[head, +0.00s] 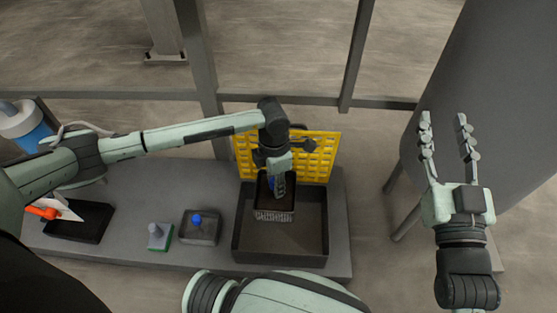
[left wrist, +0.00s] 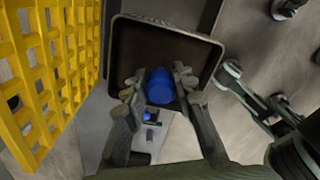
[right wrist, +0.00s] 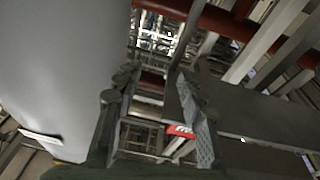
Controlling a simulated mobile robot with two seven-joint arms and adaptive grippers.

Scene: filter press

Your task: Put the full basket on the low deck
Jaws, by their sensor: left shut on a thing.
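A small dark basket (head: 287,203) with a brown interior and a pale lower edge hangs from my left gripper (head: 278,176). The gripper is shut on its blue handle, which shows between the fingers in the left wrist view (left wrist: 159,86). There the basket (left wrist: 165,45) appears beyond the fingers as a square with a light rim; what fills it is too dark to make out. In the head view the basket is over the large open dark bin (head: 240,247) on the low grey deck (head: 205,255). My right gripper (head: 443,118) is open and empty at the right.
A yellow grid (head: 318,150) stands upright behind the bin. Left of the bin on the deck are a box with a blue knob (head: 200,228), a green-based block (head: 160,237) and a black tray (head: 85,225) with an orange-handled tool. A large grey vessel (head: 490,90) stands at the right.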

